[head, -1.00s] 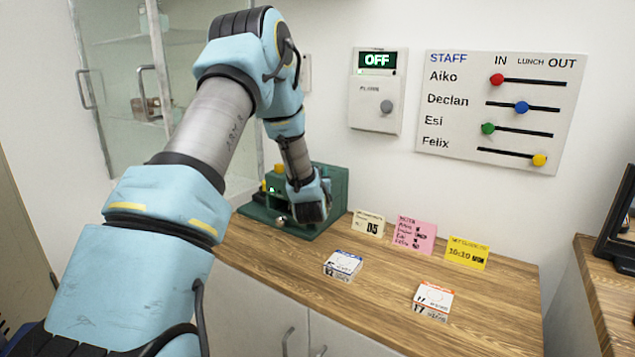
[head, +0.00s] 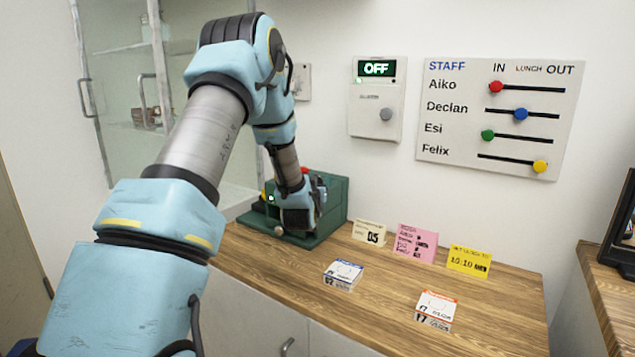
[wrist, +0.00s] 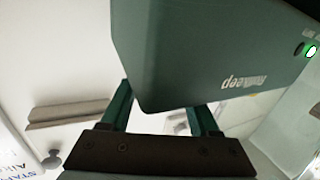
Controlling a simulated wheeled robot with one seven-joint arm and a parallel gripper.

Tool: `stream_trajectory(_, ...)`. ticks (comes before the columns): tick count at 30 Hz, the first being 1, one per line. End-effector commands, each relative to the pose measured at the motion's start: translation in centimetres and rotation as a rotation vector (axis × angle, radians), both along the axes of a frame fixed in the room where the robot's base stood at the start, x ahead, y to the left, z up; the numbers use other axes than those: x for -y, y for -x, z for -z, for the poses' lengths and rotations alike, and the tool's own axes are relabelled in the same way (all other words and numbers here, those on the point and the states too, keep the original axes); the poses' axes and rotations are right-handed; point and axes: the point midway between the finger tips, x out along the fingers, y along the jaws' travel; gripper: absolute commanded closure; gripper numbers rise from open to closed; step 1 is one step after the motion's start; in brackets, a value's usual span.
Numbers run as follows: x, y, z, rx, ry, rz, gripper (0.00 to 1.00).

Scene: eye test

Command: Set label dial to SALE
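A dark green machine (head: 335,195) stands at the left end of the wooden counter, with a small green light on its front. In the wrist view its body (wrist: 200,55) fills the top, with upside-down white lettering ending in "keep" and a lit green light (wrist: 310,52). My gripper (head: 300,218) is at the machine's front and covers much of it. In the wrist view its two fingers stand wide apart, and the machine body hides their tips. No label dial and no SALE marking can be made out.
Small cards, a pink note (head: 415,243) and a yellow note (head: 468,262) stand right of the machine. Two small calendar blocks lie in front. A switch box reading OFF (head: 376,98) and a STAFF slider board (head: 550,110) hang on the wall. A glass cabinet is at left.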

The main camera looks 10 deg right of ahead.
Motion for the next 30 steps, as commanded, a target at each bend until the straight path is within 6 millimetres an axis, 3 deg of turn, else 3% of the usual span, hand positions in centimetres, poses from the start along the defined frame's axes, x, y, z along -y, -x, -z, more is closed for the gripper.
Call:
stream_trajectory(13,-0.4,0.9,0.1,0.000,-0.001,-0.001,0.30)
stream_trajectory(24,-3.1,7.3,0.3,0.000,0.000,0.000,0.30)
stream_trajectory(30,-4.1,9.4,0.1,0.000,0.000,-0.001,0.30)
